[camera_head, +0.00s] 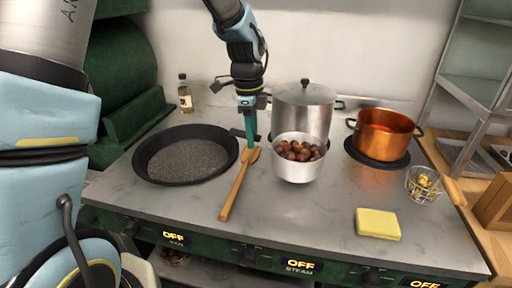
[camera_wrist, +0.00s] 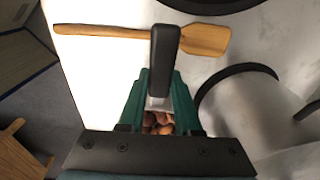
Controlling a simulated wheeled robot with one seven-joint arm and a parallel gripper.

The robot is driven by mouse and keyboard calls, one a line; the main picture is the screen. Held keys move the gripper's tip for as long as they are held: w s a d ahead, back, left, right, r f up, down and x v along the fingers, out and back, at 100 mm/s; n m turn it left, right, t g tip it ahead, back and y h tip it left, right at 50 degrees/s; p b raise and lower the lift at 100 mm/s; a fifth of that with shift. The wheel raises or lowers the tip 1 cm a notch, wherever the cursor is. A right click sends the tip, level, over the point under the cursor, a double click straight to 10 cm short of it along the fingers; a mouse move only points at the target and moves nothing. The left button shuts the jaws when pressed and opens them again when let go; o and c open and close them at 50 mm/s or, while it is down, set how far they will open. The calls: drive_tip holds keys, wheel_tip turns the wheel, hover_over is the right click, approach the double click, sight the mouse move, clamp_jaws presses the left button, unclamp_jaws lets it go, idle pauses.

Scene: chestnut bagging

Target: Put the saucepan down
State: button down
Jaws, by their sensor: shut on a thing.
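The saucepan (camera_head: 299,172) is a small silver pan full of brown chestnuts (camera_head: 298,150), in front of the large lidded pot in the head view. It looks level. My gripper (camera_head: 250,130) has its green fingers shut on the saucepan's dark handle, at the pan's left. In the wrist view the handle (camera_wrist: 165,55) runs between the fingers, and some chestnuts (camera_wrist: 158,122) show between them. Most of the pan is hidden there. I cannot tell whether the pan's base touches the worktop (camera_head: 325,215).
A wooden spatula (camera_head: 238,186) lies just left of the saucepan. A wide black pan (camera_head: 150,182) is farther left. The lidded pot (camera_head: 304,107) stands behind; a copper pot (camera_head: 383,143), wire basket (camera_head: 423,190) and yellow sponge (camera_head: 377,224) are at right. The front middle worktop is clear.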

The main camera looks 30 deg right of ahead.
drive_tip(key=shift+f+p, duration=0.45)
drive_tip(key=shift+f, duration=1.5)
drive_tip(key=c, duration=0.6)
unclamp_jaws()
drive_tip(key=r, duration=0.4)
drive_tip(key=r+b, duration=0.1)
drive_tip(key=r, duration=0.3)
drive_tip(key=r+b, duration=0.1)
drive_tip(key=r, duration=0.3)
drive_tip(key=shift+w+a, duration=0.25)
drive_tip(key=shift+a, duration=0.05)
